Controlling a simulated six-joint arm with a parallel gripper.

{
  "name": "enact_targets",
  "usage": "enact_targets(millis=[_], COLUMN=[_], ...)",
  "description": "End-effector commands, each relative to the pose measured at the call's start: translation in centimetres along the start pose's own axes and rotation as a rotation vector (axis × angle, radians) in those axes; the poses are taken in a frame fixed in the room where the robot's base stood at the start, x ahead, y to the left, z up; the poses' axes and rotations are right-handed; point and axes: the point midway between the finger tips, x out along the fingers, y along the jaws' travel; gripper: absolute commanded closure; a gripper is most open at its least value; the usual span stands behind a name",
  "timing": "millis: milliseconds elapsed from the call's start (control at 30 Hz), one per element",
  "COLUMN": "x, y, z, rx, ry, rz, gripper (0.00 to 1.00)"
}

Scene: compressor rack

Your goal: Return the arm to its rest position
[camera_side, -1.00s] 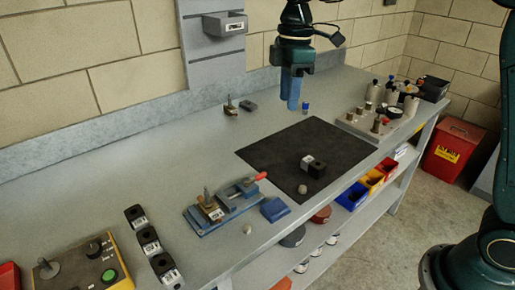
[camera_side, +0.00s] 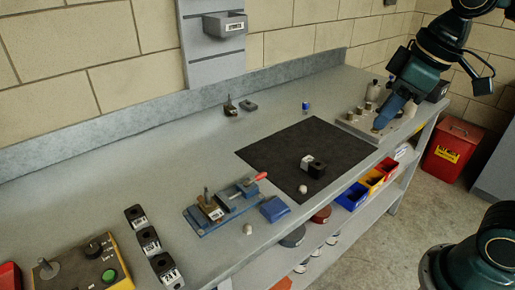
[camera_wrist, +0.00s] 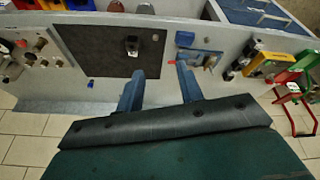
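My gripper (camera_side: 388,114) is at the upper right in the side view, tilted, with its blue fingers in front of the grey fixture plate at the bench's right end. I cannot tell its exact height above the plate. In the wrist view my gripper (camera_wrist: 160,68) shows two blue fingers spread apart with nothing between them. The bench (camera_wrist: 210,82) lies beyond the fingertips there, and tiled floor shows below it. My upper arm links are partly outside the side view.
A black mat (camera_side: 272,152) carries a small black block (camera_side: 313,167). A blue vise (camera_side: 215,213) with a red handle stands to its left. The fixture plate (camera_side: 352,125) holds several metal posts. A small blue part (camera_side: 306,106) stands behind the mat. A red bin (camera_side: 455,143) is on the floor.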

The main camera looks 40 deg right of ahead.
Motion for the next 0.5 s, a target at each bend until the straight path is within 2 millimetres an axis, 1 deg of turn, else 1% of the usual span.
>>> enact_targets(millis=[33,100,300,400,500], x=[-0.1,0.0,0.6,0.8,1.1], y=[-0.1,-0.3,-0.6,-0.7,-0.7], z=[1.2,2.6,6.1,7.2,7.9], rx=[0.036,0.090,0.224,0.269,0.296], ry=[0.017,0.040,0.097,0.116,0.129], rz=[0.009,0.022,0.050,0.058,0.063], gripper=[0.63,0.63,0.63,0.63,0.63])
